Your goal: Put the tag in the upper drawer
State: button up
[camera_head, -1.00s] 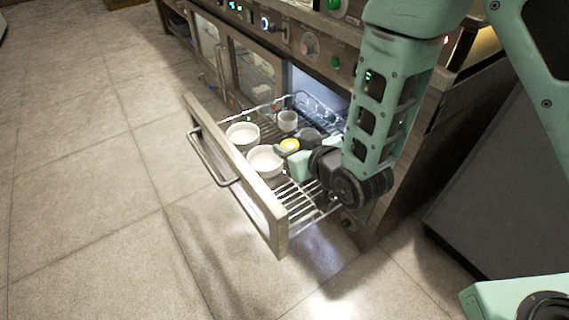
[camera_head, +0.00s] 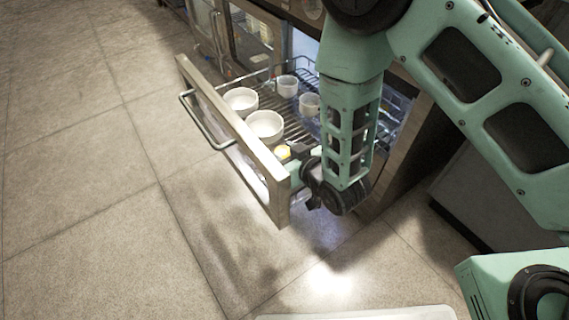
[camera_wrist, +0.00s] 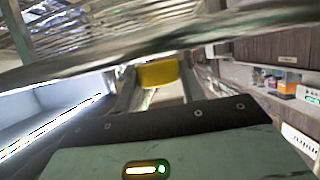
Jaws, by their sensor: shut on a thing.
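A yellow tag (camera_head: 283,152) is held in my gripper (camera_head: 291,155) at the front right part of the open wire drawer (camera_head: 225,126). In the wrist view the yellow tag (camera_wrist: 158,74) sits between the fingertips of my gripper (camera_wrist: 157,88), and the fingers are shut on it. My wrist and forearm hide the right end of the drawer. I cannot tell whether the tag touches the drawer.
White bowls (camera_head: 264,126) and (camera_head: 241,100) stand in the drawer, with small cups (camera_head: 287,86) and (camera_head: 309,104) behind them. The drawer front with its handle (camera_head: 206,124) sticks out over the floor. Open floor lies to the left.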

notch_tip(320, 180, down, 4)
jog(key=shift+b, duration=0.55)
jog(key=shift+s+f+b, duration=0.15)
jog(key=shift+f+b, duration=0.3)
jog(key=shift+f, duration=0.25)
jog(key=o, duration=1)
jog(key=shift+c, duration=0.2)
jog(key=shift+r, duration=0.25)
jog(key=p+v, duration=0.4)
jog(key=v, duration=0.8)
jog(key=shift+r, duration=0.45)
